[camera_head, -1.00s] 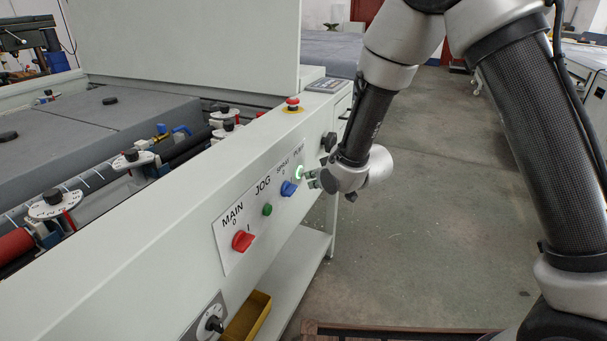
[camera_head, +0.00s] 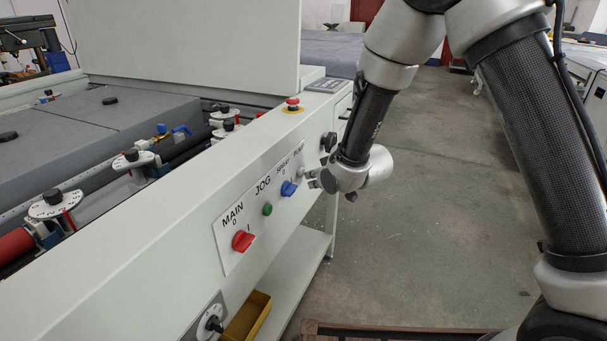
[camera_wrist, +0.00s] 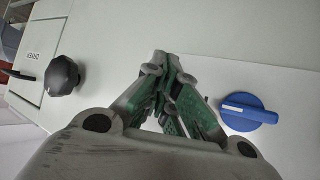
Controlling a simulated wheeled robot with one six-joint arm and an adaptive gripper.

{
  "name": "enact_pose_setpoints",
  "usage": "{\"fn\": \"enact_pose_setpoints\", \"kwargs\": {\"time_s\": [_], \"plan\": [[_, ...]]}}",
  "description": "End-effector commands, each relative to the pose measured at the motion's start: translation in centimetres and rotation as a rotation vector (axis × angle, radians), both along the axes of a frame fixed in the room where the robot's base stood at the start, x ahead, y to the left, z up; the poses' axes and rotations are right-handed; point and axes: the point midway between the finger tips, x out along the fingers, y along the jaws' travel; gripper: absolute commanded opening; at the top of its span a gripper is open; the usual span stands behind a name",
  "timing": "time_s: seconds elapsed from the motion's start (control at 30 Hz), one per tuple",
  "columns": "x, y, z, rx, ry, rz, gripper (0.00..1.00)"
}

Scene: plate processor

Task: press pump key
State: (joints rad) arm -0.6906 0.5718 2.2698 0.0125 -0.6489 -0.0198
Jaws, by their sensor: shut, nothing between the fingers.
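The pump key (camera_head: 301,171) is on the panel under the PUMP label, at the right end of the row. It shows pale and unlit in the head view. My gripper (camera_head: 312,178) is shut and empty, its fingertips at the key from the right; I cannot tell whether they touch it. In the wrist view my gripper (camera_wrist: 160,62) points at the white panel, and the pump key is hidden behind the fingers.
The blue SPRAY knob (camera_head: 288,188) sits close beside the pump key and also shows in the wrist view (camera_wrist: 247,111). The green JOG button (camera_head: 267,209) and red MAIN switch (camera_head: 242,241) are farther left. A black knob (camera_head: 328,142) and red emergency button (camera_head: 292,102) are nearby.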

Motion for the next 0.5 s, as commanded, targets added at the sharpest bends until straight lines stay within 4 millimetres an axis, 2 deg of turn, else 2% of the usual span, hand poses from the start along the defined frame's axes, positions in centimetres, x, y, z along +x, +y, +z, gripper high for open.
{"fn": "enact_pose_setpoints", "kwargs": {"time_s": [0.17,0.5], "plan": [[-0.2,-0.5,0.0,-0.001,0.000,-0.001,0.00],[-1.4,-4.0,0.0,0.000,0.001,-0.001,0.00]]}}
